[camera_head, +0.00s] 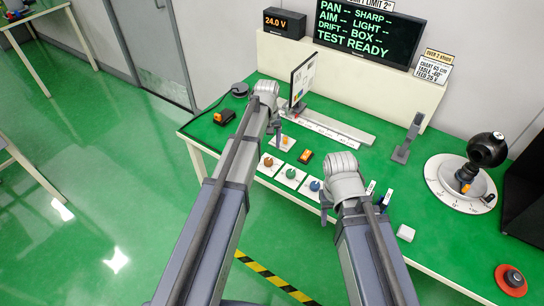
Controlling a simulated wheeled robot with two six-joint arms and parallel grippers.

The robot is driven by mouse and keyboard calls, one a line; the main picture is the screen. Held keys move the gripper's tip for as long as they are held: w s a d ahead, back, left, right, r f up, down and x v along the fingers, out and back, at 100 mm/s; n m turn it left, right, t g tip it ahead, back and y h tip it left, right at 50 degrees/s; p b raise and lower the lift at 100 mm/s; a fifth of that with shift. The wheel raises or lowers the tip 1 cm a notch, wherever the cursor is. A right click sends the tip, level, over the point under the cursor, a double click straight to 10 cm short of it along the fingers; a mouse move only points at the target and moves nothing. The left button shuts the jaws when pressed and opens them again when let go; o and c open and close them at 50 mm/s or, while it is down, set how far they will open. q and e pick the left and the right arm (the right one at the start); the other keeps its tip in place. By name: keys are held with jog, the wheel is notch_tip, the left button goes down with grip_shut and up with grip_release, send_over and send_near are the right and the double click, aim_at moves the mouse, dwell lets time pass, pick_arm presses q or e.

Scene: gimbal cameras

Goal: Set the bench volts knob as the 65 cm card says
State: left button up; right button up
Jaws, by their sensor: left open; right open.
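The voltage display (284,23) at the back left of the bench reads 24.0 V in orange digits. A white card (434,66) on the back ledge seems to read "CHART 65 cm", a "TABLE" line and "FEED 25 V"; its small print is hard to read. A small black box with an orange knob (223,117) sits at the bench's left end; I cannot read a label on it. My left gripper (274,124) is open and empty above the bench, right of that box. My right gripper (326,208) is open by the front edge, partly hidden by its arm.
Three knobs on white plates (291,177) line the front edge between my arms. A chart stand (303,78) is on a white rail (330,128). A black camera (486,150) stands on a round dial at right.

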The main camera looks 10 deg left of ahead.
aim_at(268, 160)
pick_arm(q)
jog(key=shift+d+f, duration=0.1)
jog(key=shift+f, duration=0.15)
notch_tip(268, 160, down, 7)
jog(key=b, duration=0.8)
jog(key=shift+f, duration=0.2)
grip_shut()
